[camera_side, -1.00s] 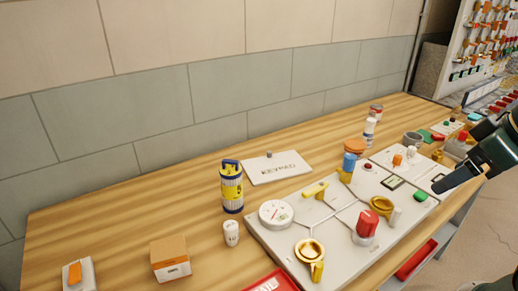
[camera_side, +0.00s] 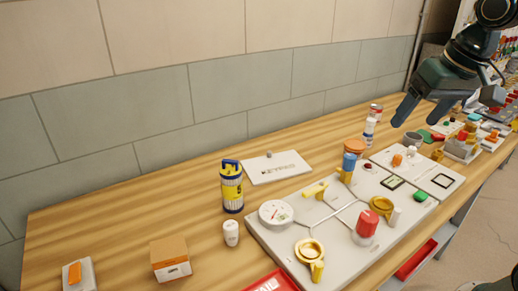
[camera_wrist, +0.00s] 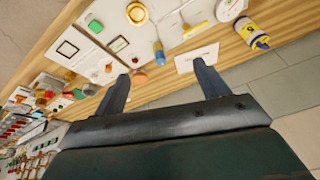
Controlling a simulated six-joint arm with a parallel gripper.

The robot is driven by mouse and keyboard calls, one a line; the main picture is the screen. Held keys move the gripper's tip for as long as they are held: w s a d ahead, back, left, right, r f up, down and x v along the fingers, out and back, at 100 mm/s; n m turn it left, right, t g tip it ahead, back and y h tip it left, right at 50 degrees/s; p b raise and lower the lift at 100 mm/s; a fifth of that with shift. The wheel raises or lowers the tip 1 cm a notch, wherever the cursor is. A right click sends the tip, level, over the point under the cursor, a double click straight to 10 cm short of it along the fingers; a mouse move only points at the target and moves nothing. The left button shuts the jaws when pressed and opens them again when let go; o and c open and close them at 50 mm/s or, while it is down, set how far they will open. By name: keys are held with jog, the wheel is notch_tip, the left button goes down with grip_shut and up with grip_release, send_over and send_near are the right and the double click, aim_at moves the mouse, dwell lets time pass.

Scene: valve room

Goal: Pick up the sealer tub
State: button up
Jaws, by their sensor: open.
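No label I can read marks a sealer tub, so I cannot tell which container it is. Candidates in the side view are a yellow and blue canister (camera_side: 231,188), a small white tub (camera_side: 231,233), a red and white can (camera_side: 375,111) and a white bottle (camera_side: 369,132), all upright on the bench. The canister also shows in the wrist view (camera_wrist: 252,34). My gripper (camera_side: 417,120) is open and empty, raised above the bench's far right part. Its two fingers (camera_wrist: 161,72) show apart in the wrist view, with nothing between them.
The wooden bench (camera_side: 110,215) runs along a tiled wall. A pale valve panel (camera_side: 285,240) with knobs and a gauge fills its front middle. A keypad plate (camera_side: 278,167) lies behind it. An orange and white box (camera_side: 170,258) stands at left. Bare wood surrounds the box.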

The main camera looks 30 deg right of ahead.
jog(key=w+d+m+g, duration=0.1)
jog(key=w+d+m, duration=0.3)
jog(key=w, duration=0.6)
jog(key=m+g, duration=0.3)
jog(key=m, duration=0.4)
send_over(355, 143)
notch_tip(355, 143, down, 14)
jog(key=shift+r, duration=0.2)
jog(key=shift+s+a+f, duration=0.1)
jog(key=shift+s+f, duration=0.05)
jog(key=shift+f, duration=6.75)
jog(key=shift+c, duration=0.4)
jog(key=c, duration=0.6)
jog(key=shift+r, duration=0.2)
